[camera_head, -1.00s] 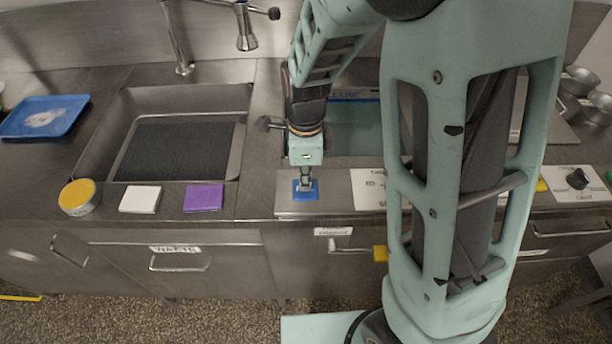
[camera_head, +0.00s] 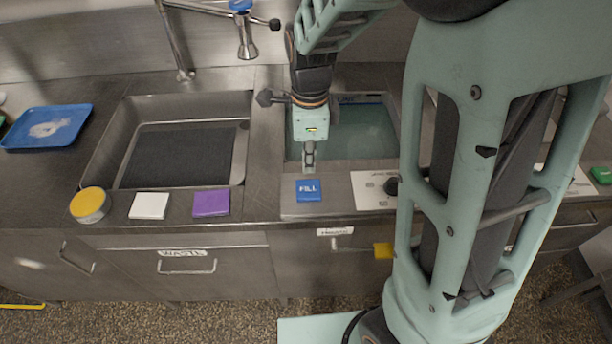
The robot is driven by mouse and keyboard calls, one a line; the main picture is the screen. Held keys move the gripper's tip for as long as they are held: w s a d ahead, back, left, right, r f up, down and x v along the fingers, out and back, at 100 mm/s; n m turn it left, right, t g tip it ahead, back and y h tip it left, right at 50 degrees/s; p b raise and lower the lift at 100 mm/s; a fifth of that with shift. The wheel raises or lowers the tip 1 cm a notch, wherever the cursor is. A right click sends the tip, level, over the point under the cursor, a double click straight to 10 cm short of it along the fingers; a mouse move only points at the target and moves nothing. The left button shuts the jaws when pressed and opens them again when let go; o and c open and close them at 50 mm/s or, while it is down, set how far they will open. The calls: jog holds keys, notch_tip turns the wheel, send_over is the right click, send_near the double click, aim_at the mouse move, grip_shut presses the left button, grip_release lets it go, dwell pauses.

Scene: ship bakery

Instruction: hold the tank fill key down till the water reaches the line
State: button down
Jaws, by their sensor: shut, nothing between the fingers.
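The blue fill key (camera_head: 308,190), marked FILL, sits on a metal plate at the counter's front edge, uncovered. My gripper (camera_head: 309,166) is shut and empty, just behind and above the key and apart from it. The tank (camera_head: 365,150) lies behind the key, with greenish water in it. A blue strip marked LINE (camera_head: 360,99) shows at the tank's back wall, partly hidden by my arm. I cannot tell exactly how the water stands against the line.
A white panel (camera_head: 372,203) with a black knob (camera_head: 391,186) is right of the key. Left are a purple block (camera_head: 211,203), a white block (camera_head: 149,206), a yellow-topped tin (camera_head: 89,204), a sink (camera_head: 110,150) and a blue tray (camera_head: 20,140).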

notch_tip(320, 180, up, 6)
jog(key=shift+f, duration=0.2)
jog(key=shift+w+d, duration=0.1)
dwell(0.3)
